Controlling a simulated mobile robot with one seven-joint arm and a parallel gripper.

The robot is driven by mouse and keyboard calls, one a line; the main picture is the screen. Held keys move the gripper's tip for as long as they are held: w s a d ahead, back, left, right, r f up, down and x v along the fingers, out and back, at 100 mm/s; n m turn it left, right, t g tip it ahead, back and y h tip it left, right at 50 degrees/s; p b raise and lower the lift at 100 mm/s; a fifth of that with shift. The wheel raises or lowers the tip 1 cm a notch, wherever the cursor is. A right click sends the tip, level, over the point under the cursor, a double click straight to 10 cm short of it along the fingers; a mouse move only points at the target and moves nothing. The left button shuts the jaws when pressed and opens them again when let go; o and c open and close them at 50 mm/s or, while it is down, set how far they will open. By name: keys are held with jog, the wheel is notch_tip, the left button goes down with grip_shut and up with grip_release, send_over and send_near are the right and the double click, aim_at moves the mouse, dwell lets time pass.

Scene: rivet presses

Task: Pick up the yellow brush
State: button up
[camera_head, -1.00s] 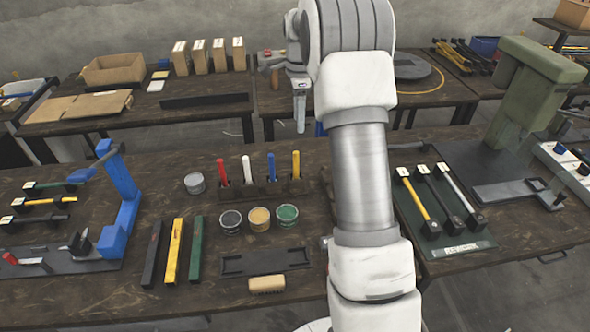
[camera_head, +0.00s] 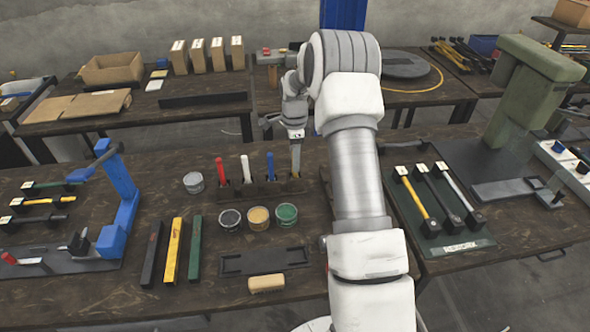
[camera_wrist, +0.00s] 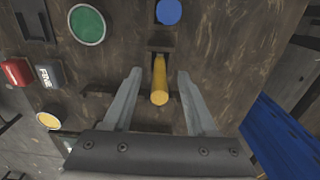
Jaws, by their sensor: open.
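The yellow brush (camera_wrist: 159,80) stands in the holder (camera_wrist: 162,42) and shows in the wrist view between the two fingers of my gripper (camera_wrist: 155,95). The fingers are open, one on each side of it, with a gap on both sides. In the head view my gripper (camera_head: 296,158) is over the right end of the brush holder (camera_head: 262,190) and hides most of the yellow brush. The red brush (camera_head: 220,170), white brush (camera_head: 246,168) and blue brush (camera_head: 270,166) stand upright in the same holder to its left.
Paint tins, including a green one (camera_head: 286,214), sit in front of the holder. A grey tin (camera_head: 193,182) is at its left. A black tray (camera_head: 263,262) and a wooden-backed block (camera_head: 266,283) lie nearer. Hammers (camera_head: 437,198) lie on a mat to the right.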

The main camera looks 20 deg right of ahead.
jog(key=shift+f, duration=0.85)
jog(key=shift+c, duration=0.3)
grip_shut()
notch_tip(320, 180, up, 10)
jog(key=shift+r, duration=0.1)
